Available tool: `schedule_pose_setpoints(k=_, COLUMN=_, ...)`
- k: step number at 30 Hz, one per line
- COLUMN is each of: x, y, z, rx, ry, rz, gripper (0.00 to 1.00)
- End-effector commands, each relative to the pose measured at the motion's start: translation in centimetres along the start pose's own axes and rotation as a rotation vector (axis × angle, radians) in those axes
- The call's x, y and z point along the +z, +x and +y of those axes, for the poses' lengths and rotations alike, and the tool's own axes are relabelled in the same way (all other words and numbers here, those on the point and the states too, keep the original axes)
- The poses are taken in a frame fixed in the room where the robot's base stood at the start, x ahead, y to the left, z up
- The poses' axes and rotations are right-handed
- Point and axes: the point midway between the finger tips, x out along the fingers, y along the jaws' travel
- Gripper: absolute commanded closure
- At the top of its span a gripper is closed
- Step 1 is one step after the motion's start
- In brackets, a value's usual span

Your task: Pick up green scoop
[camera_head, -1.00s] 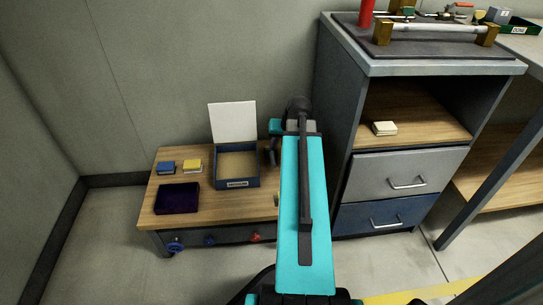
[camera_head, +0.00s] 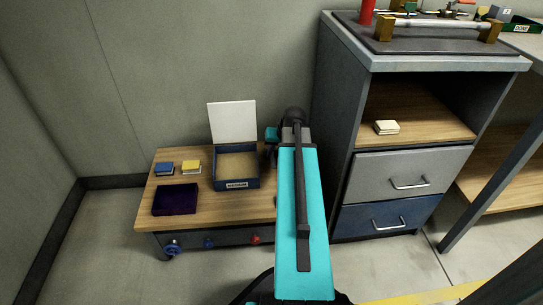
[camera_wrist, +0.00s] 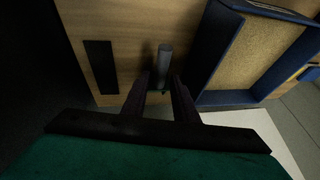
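In the wrist view, my gripper's two dark fingers (camera_wrist: 162,82) point at the wooden tabletop with a gap between them. A grey cylinder (camera_wrist: 165,58), perhaps a handle, stands between or just beyond the fingertips. I cannot tell whether the fingers touch it. No clearly green scoop shows in either view, and I cannot tell whether the cylinder belongs to it. In the head view, my teal arm hides the right part of the low table and my gripper's fingertips.
A blue box with sand (camera_head: 237,184) and a raised white lid (camera_head: 232,122) stands left of my arm. A dark purple tray (camera_head: 174,201) and blue (camera_head: 164,168) and yellow (camera_head: 191,167) blocks share the low table (camera_head: 205,213). A drawer cabinet (camera_head: 400,177) is at right.

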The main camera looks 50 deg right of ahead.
Motion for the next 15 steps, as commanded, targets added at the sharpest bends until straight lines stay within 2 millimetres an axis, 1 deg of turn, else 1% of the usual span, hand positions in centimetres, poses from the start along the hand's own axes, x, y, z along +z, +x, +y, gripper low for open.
schedule_pose_setpoints(k=1, x=0.1, y=0.6, z=0.0, rx=0.000, ry=0.000, rz=0.000, gripper=0.74)
schedule_pose_setpoints(k=15, x=0.0, y=4.5, z=0.0, rx=0.000, ry=-0.001, rz=0.000, gripper=0.74)
